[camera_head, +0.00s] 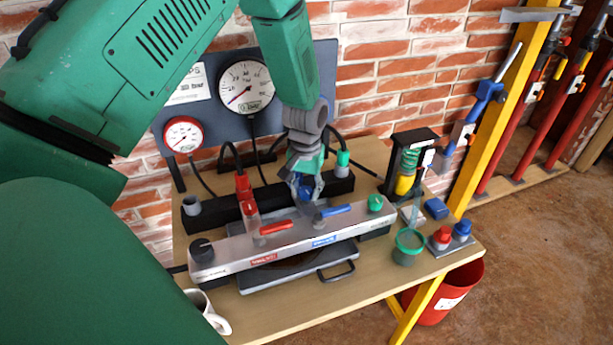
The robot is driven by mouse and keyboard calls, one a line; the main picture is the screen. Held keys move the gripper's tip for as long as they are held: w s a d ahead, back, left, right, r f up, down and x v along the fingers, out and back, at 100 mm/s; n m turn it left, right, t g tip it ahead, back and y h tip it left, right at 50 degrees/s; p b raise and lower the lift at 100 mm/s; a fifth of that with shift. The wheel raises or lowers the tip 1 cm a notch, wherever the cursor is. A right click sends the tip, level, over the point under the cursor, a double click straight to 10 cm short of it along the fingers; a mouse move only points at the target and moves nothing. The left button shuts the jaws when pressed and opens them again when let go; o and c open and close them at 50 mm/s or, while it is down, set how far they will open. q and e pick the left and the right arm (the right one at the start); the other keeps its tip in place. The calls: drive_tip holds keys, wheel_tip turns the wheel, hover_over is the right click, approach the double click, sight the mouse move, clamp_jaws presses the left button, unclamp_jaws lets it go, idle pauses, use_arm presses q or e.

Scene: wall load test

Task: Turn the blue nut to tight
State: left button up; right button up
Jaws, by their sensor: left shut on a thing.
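My left gripper (304,184) comes down from my green arm and is shut on the blue nut (306,192), above the rear edge of the silver manifold. The fingers hide much of the nut, so its turn cannot be read. On the manifold (290,242) are a red-handled valve (276,227) and a blue-handled valve (335,211), each above a label of its own colour. A red hose fitting (245,190) stands to the left of the gripper. My right gripper is not in view.
Two round gauges (246,88) are on the grey panel behind. A white mug (209,311) is at the front left edge. A green-lidded jar (408,246), caps and a black stand (411,160) crowd the right side. A red bucket (451,291) is below the wooden bench.

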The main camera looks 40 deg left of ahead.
sight(306, 188)
use_arm(q)
drive_tip(key=shift+w+a+r+m+p, duration=0.1)
drive_tip(key=shift+w+r+m+p, duration=0.15)
drive_tip(key=shift+m, duration=0.35)
drive_tip(key=shift+f, duration=0.15)
drive_tip(key=o, duration=1.1)
drive_tip(key=shift+o, duration=0.2)
drive_tip(key=shift+f, duration=0.1)
drive_tip(key=shift+s, duration=0.1)
wheel_tip(306, 188, up, 12)
drive_tip(key=shift+f, duration=0.1)
